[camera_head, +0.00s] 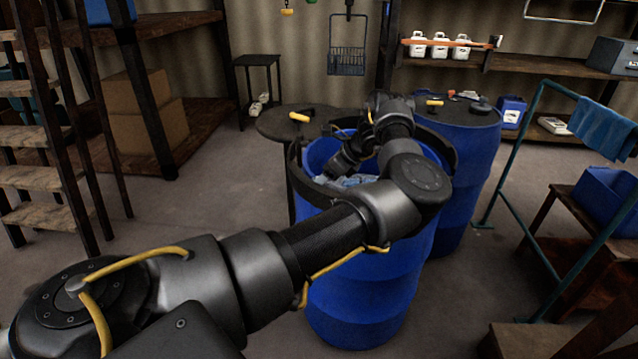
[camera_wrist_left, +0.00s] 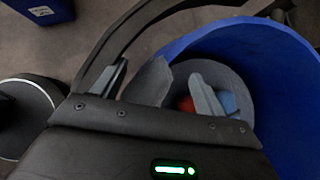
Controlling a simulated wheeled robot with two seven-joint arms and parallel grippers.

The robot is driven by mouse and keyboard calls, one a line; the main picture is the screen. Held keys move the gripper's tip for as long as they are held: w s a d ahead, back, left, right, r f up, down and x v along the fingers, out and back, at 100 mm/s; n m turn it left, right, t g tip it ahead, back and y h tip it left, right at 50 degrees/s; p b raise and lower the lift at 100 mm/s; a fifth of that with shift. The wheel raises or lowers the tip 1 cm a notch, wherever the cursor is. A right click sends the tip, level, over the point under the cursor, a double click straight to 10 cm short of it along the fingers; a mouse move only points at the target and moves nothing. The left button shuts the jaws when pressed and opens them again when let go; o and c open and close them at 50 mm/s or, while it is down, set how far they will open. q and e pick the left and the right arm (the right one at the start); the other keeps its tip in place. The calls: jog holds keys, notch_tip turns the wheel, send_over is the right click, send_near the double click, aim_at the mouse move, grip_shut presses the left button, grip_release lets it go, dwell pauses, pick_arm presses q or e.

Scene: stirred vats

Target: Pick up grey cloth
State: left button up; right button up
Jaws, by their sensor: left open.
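A blue vat (camera_head: 372,285) with a dark rim stands in the middle of the head view. My left arm reaches over it, with the left gripper (camera_head: 343,165) pointing down inside the rim. Pale blue-grey cloth (camera_head: 358,181) shows inside the vat, partly hidden by my arm. In the left wrist view, the left gripper (camera_wrist_left: 158,72) is open, and a grey piece that looks like the grey cloth (camera_wrist_left: 148,84) shows between its fingers. I cannot tell whether they touch. Something red (camera_wrist_left: 186,104) and something light blue (camera_wrist_left: 229,103) lie lower in the vat.
A second blue vat (camera_head: 468,165) with a covered top stands close behind on the right. A round dark table (camera_head: 275,122) stands behind on the left. A teal rail (camera_head: 512,205) with a blue towel (camera_head: 604,127) is at right.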

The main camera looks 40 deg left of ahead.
pick_arm(q)
jog(key=shift+a+f, duration=0.1)
jog(key=shift+f, duration=0.05)
pick_arm(e)
jog(key=shift+f, duration=0.15)
pick_arm(q)
jog(key=shift+c, duration=0.4)
